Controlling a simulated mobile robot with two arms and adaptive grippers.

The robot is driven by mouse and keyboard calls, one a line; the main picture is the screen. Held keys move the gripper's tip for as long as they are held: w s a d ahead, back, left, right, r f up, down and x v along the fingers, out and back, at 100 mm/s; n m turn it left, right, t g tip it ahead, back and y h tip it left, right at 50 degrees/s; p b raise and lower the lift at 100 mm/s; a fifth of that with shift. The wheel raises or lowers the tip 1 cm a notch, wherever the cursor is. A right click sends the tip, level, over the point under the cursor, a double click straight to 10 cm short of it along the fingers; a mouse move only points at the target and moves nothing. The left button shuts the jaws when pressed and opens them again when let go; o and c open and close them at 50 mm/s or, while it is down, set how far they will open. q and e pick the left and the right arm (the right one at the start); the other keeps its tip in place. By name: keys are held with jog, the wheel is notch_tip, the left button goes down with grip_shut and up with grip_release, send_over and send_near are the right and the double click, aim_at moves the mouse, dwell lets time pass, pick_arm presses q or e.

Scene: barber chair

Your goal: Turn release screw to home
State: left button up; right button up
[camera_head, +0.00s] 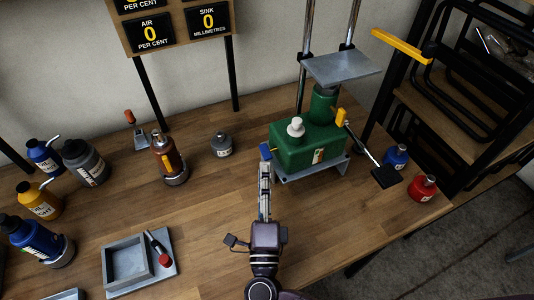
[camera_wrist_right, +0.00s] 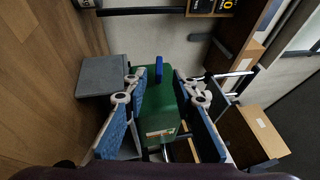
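A green hydraulic jack body (camera_head: 302,150) sits on a grey metal stand on the wooden bench. A small blue lever (camera_head: 266,151), apparently the release screw's handle, sticks out of its left face. My right gripper (camera_head: 265,168) reaches up from below with its fingertips just short of this lever; its finger spread is hard to see there. In the right wrist view, the two blue-padded fingers (camera_wrist_right: 159,80) are apart, with the green body (camera_wrist_right: 160,112) and the blue lever (camera_wrist_right: 158,68) between them. Whether they touch the lever is unclear. My left gripper is not in view.
A grey plate (camera_head: 341,66) on two posts stands above the jack.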

aim_at(265, 160)
jog(key=p+x, duration=0.1)
jog(key=x, duration=0.3)
jog(key=shift+w+d+f, duration=0.1)
jog(key=shift+w+d, duration=0.05)
jog(key=shift+w, duration=0.05)
jog(key=c, duration=0.7)
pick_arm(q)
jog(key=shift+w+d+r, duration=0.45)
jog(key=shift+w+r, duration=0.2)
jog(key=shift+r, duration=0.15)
pick_arm(e)
grip_shut()
